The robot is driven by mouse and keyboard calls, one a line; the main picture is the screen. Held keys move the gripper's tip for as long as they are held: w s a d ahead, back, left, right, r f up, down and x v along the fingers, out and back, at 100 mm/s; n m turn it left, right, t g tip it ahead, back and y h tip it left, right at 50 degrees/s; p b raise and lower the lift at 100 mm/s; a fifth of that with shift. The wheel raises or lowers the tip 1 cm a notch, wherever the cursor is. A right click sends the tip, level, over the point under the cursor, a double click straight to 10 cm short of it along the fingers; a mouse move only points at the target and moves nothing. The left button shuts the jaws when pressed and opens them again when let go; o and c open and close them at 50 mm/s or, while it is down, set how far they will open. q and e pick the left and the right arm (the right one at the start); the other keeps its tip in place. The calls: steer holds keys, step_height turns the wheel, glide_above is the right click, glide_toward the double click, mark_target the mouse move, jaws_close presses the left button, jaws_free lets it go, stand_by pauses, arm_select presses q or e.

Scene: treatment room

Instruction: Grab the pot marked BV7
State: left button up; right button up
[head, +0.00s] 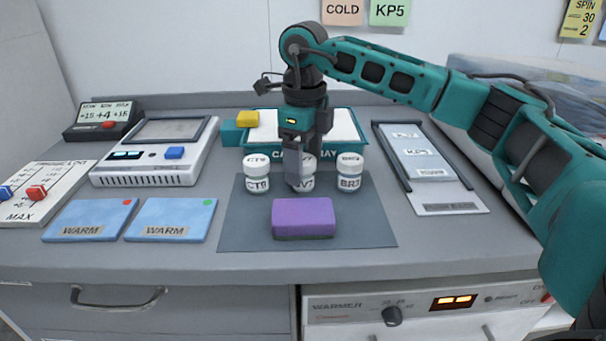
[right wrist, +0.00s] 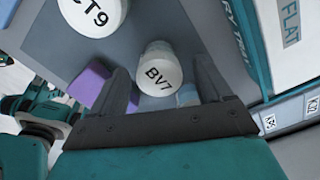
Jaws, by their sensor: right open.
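The white pot marked BV7 (head: 308,181) stands upright on the dark grey mat (head: 240,225), the middle one of three pots. In the head view my right gripper (head: 297,183) hangs over it, pointing down, and hides its left part. In the right wrist view the BV7 lid (right wrist: 159,70) shows between the fingers of my open right gripper (right wrist: 160,72), with gaps visible on both sides. I cannot tell how far down the fingers reach. My left gripper is not in view.
Pot CT9 (head: 257,175) stands just left and pot BR1 (head: 349,173) just right. A purple block (head: 303,217) lies in front. Behind is a teal-rimmed tray (head: 345,142). Blue WARM pads (head: 170,219) lie left; a sloped panel (head: 425,165) is right.

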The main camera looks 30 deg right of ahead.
step_height(320, 180, down, 2)
steer(key=shift+f, duration=0.25)
steer(key=c, duration=1.1)
steer(key=shift+r, duration=0.15)
